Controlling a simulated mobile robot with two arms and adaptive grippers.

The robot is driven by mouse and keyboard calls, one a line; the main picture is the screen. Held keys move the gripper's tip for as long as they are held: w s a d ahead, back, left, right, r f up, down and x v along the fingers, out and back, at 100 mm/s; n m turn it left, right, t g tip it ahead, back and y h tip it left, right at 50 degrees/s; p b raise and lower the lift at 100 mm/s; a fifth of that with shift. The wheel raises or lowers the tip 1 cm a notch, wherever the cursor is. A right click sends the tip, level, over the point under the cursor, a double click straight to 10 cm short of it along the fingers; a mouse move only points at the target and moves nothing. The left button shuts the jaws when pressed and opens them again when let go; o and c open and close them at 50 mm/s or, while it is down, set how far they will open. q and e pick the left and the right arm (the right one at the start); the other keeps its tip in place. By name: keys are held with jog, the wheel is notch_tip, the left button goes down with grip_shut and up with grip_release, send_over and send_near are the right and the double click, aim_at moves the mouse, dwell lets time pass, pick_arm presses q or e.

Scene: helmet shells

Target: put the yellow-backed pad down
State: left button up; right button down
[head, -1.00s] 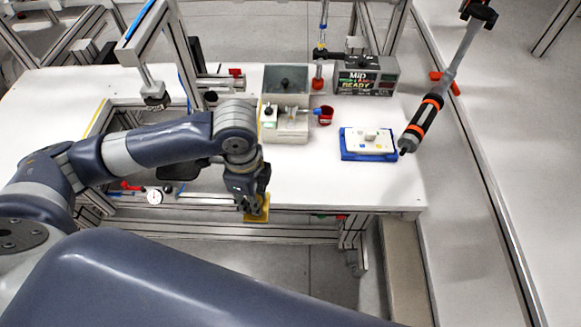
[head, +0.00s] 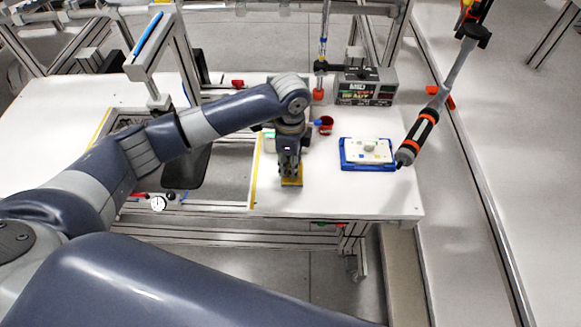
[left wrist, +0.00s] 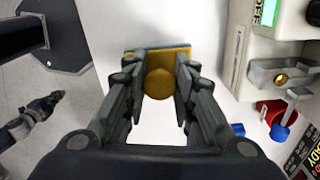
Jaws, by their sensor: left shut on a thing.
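The yellow-backed pad (head: 292,181) is between the fingers of my left gripper (head: 289,168), over the front part of the white table (head: 340,195). In the left wrist view the pad (left wrist: 159,84) shows its yellow back and a round yellow knob, with a thin dark edge on its far side. The left gripper (left wrist: 159,92) is shut on it, one finger on each side of the knob. I cannot tell whether the pad touches the table or hangs just above it. My right gripper does not show.
A blue tray (head: 345,164) with a white plate stands to the right. A red cup (head: 326,126) and a grey display box (head: 365,88) stand behind. A grey-and-orange screwdriver (head: 419,134) hangs at the right edge. Free white table lies between pad and tray.

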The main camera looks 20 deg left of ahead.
pick_arm(q)
notch_tip(320, 180, down, 2)
jog(key=shift+w+d+p, duration=0.1)
jog(key=shift+p, duration=0.85)
jog(key=shift+f, duration=0.5)
jog(key=o, duration=0.9)
jog(key=shift+f, duration=0.1)
jog(key=shift+o, duration=0.2)
jog(key=shift+f+b, duration=0.25)
jog(key=shift+b, duration=0.2)
jog(key=shift+r, duration=0.3)
jog(key=r+b, duration=0.1)
jog(key=r, duration=0.4)
jog(key=r+b, duration=0.1)
jog(key=r, duration=0.4)
jog(key=shift+s+r, duration=0.2)
jog(key=shift+r, duration=0.05)
